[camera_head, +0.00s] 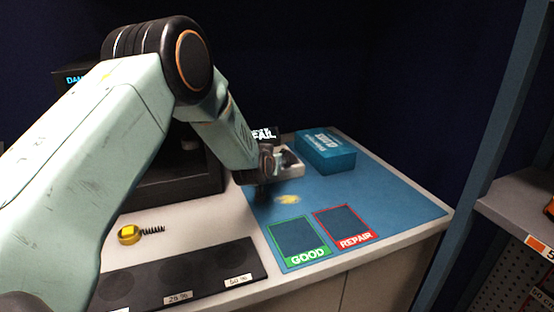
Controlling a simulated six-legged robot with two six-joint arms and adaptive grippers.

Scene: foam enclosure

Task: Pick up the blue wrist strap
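I see no blue wrist strap in this view. A yellow band with a black coiled cord (130,234), which looks like a wrist strap, lies on the pale bench top at the lower left. My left arm comes in from the left and arches over the bench. My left gripper (266,172) is low at the back left edge of the blue mat (395,195), in front of or beside a small white tray (291,168). Its fingers are dark and small, so its opening and any contact are unclear. My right gripper is not in view.
A blue box (325,152) stands at the mat's back. Green GOOD (307,256) and red REPAIR (355,241) frames mark the mat's front. A black strip with percentage labels (205,273) lies front left. A grey shelf (515,210) stands right. The mat's right side is clear.

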